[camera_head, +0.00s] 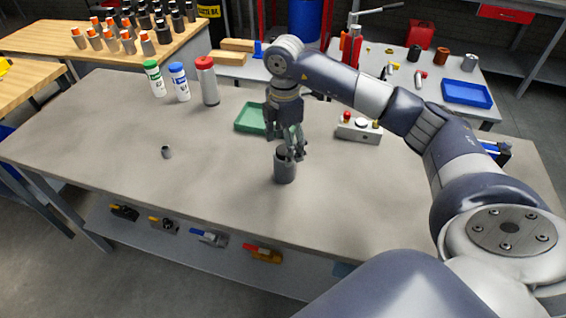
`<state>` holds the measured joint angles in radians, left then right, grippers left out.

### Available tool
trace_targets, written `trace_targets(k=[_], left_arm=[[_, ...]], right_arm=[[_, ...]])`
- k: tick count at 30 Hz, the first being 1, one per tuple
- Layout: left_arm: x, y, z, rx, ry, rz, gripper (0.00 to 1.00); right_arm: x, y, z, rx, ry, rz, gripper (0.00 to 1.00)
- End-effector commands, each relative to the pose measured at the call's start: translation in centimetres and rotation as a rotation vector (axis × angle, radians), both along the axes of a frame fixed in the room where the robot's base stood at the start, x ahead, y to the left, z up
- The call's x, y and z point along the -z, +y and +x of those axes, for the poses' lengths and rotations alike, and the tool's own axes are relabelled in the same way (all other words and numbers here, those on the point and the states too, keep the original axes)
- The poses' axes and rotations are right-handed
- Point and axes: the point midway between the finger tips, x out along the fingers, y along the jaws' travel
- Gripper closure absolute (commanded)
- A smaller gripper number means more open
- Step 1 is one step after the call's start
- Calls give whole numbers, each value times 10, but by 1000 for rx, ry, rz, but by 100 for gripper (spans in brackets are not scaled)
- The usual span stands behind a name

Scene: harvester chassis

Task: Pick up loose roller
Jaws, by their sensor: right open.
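A dark grey upright cylinder (284,171) stands on the grey workbench, near its front edge. A much smaller dark grey cylindrical piece (166,152) lies alone on the left part of the bench. I cannot tell for sure which of these is the loose roller. My right gripper (292,152) points down with its fingers open at the top of the larger cylinder. The fingers overlap its rim in the picture, and I cannot tell whether they touch it. My left gripper is not in view.
A green tray (251,118) lies just behind my right gripper. A control box (359,129) with a red button stands right of it. White bottles with green (154,79) and blue caps (179,82) and a red-topped grey canister (207,82) stand at the back left. The front left is clear.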

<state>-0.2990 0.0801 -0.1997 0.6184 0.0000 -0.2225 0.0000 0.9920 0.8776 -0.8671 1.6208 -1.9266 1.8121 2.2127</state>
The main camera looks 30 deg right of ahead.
Motion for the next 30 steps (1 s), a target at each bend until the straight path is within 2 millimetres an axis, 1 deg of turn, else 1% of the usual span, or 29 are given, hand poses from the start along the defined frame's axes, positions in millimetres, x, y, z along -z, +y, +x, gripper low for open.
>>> trace_targets(k=[1, 3, 6, 8, 10, 13, 16, 19, 24, 29, 30], left_arm=[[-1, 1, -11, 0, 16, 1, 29], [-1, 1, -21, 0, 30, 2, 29], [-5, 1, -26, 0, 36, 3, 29], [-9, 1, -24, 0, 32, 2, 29], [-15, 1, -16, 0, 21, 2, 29], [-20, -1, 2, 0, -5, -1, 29], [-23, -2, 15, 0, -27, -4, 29], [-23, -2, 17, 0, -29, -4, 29], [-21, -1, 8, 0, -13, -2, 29], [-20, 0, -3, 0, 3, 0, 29], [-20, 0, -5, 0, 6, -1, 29]], right_arm=[[5, 0, -1, 0, 3, 0, 27], [10, 0, 0, 0, 1, 1, 27], [17, 0, -1, 0, 2, -1, 27], [23, -1, -1, 0, 3, 0, 27], [34, -1, -2, -1, 5, 0, 27], [50, -2, -1, -1, 4, 1, 27], [60, -2, -1, -1, 2, 1, 27], [64, -2, 0, -1, -1, 0, 27], [65, -2, 0, -2, -1, 1, 27], [64, -2, 0, -2, -1, 1, 64], [64, -2, 0, -2, -1, 1, 73]])
